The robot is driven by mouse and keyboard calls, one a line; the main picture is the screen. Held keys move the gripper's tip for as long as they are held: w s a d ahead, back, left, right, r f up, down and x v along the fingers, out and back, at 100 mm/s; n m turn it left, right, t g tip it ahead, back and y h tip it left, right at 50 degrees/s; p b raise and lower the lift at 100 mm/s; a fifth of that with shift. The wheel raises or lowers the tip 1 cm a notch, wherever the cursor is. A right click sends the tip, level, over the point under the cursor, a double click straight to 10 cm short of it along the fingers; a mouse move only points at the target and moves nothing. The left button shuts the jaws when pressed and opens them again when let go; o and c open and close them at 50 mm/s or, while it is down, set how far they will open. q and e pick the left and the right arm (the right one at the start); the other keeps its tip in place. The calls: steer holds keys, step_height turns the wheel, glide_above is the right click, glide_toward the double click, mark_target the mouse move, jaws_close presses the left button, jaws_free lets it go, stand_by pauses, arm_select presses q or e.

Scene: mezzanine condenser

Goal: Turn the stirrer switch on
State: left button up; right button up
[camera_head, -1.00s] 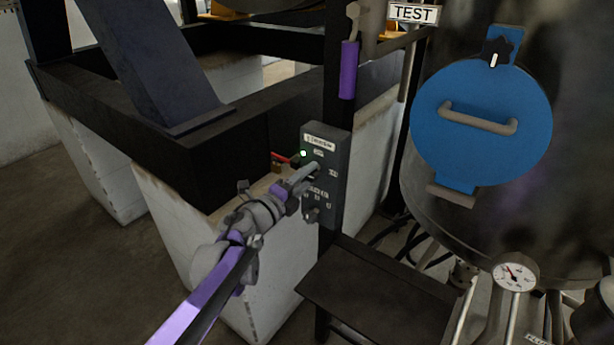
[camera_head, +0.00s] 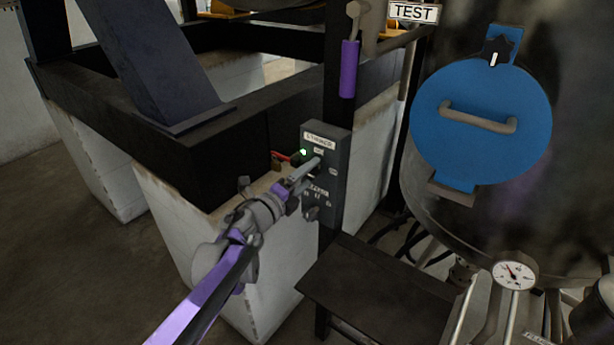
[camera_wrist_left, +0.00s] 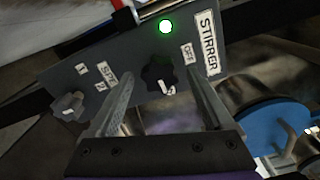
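The grey control box (camera_head: 342,165) with the STIRRER label (camera_wrist_left: 208,43) is fixed to a dark post. In the left wrist view its stirrer switch, a black knob with a white pointer (camera_wrist_left: 160,77), sits near an OFF label, and a green lamp (camera_wrist_left: 166,26) glows above it. My left gripper (camera_head: 308,172) reaches the box from the left. In the wrist view its two fingers (camera_wrist_left: 160,95) are apart, on either side of the knob, with visible gaps; contact cannot be made out. My right gripper is in neither view.
A second knob (camera_wrist_left: 68,106) with 1 and 2 marks is on the same box. A blue round hatch (camera_head: 482,125) with a handle is on the tank at right. A purple-handled lever (camera_head: 348,70) hangs above the box. A dark step (camera_head: 375,295) lies below.

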arm_select(q)
steer(key=b+v, duration=0.1)
steer(key=v, duration=1)
steer(key=shift+w, duration=0.1)
